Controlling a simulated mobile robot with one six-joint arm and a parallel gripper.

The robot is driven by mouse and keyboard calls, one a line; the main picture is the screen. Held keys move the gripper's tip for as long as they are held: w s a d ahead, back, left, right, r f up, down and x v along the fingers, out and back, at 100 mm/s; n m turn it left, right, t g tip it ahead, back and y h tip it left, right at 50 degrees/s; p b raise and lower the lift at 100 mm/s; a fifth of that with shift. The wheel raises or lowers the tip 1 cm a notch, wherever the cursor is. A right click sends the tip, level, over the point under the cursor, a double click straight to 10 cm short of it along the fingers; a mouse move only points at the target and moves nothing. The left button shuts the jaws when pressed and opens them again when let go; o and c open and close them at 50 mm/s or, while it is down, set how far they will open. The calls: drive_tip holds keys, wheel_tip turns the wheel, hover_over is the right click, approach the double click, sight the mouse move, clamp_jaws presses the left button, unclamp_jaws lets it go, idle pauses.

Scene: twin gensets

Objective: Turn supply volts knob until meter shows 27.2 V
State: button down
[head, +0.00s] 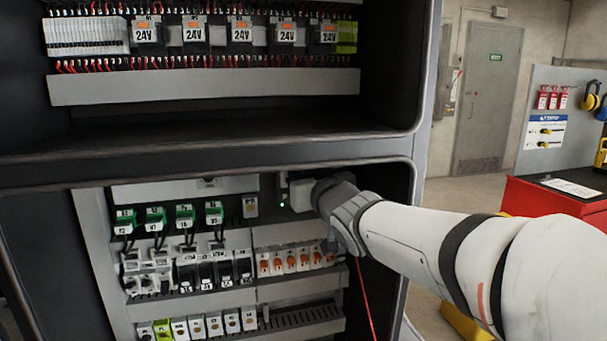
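My arm reaches from the lower right into the lower bay of an open electrical cabinet (245,155). Its dark wrist end (335,190) is at a light grey unit (300,195) with a small green light, at the right of the upper row in that bay. My gripper's fingers are hidden behind the wrist, so I cannot see whether they are open or touch anything. The supply volts knob and the meter cannot be made out; my wrist covers part of the grey unit.
Green-topped modules (185,215), breakers (205,270) and orange-marked terminals (290,262) fill the lower bay. A thin red wire (364,300) hangs below my wrist. The cabinet's right frame edge (415,190) stands close to my arm. A red cabinet (545,215) stands at right.

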drive_tip(key=shift+f+m+t+b, duration=0.1)
drive_tip(key=shift+m+t+b, duration=0.3)
drive_tip(key=shift+m, duration=1.3)
drive_tip(key=shift+f+m+t+b, duration=0.1)
drive_tip(key=shift+m+b, duration=0.45)
drive_tip(key=shift+m, duration=1.15)
drive_tip(key=shift+r, duration=0.1)
drive_tip(key=c, duration=1.3)
unclamp_jaws()
drive_tip(key=v, duration=0.7)
drive_tip(key=shift+s, duration=0.4)
